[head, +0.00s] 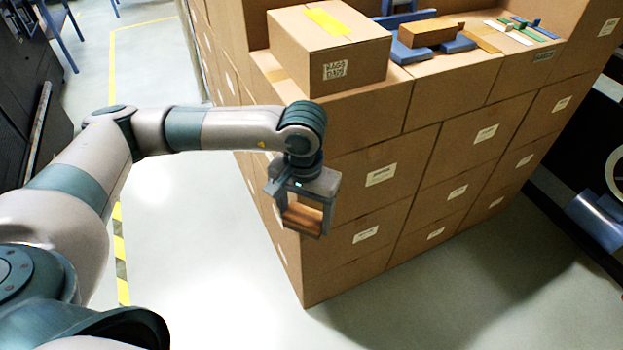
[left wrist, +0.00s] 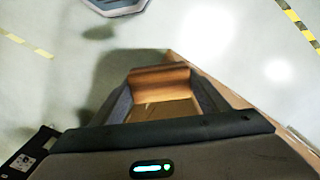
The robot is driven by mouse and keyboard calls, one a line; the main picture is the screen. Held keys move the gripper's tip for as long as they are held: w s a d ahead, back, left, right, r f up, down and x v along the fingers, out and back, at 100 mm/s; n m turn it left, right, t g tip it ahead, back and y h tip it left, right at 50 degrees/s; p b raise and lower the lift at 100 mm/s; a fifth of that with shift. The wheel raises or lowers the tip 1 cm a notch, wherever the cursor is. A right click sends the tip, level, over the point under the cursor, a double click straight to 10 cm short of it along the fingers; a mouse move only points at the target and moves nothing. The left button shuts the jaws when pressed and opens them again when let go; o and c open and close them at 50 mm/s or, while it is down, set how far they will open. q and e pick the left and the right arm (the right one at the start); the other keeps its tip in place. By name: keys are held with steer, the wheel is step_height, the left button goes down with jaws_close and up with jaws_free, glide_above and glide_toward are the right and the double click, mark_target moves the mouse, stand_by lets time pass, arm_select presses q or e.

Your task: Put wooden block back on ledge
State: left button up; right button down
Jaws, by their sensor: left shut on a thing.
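My left gripper (head: 302,220) points down in front of the near corner of the carton stack (head: 367,135). It is shut on a brown wooden block (head: 303,214), held between its two fingers below the stack's top level. In the left wrist view the wooden block (left wrist: 158,77) spans the gap between the fingers, above the floor beside the cartons. The stack's top forms a ledge (head: 377,103) with higher cartons along its back. Another wooden block (head: 427,33) lies on blue pieces on that top. My right gripper is not in view.
A closed carton (head: 328,55) with yellow tape stands on the left part of the ledge. Flat strips (head: 522,30) in green, white and blue lie at the right. Bare cardboard shows along the ledge's front. Open floor (head: 190,265) lies left of the stack.

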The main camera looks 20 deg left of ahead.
arm_select(q)
steer(key=s+f, duration=0.5)
steer(key=f, duration=0.3)
steer(key=shift+f, duration=0.15)
steer(key=shift+s+a, duration=0.1)
steer(key=shift+s, duration=0.05)
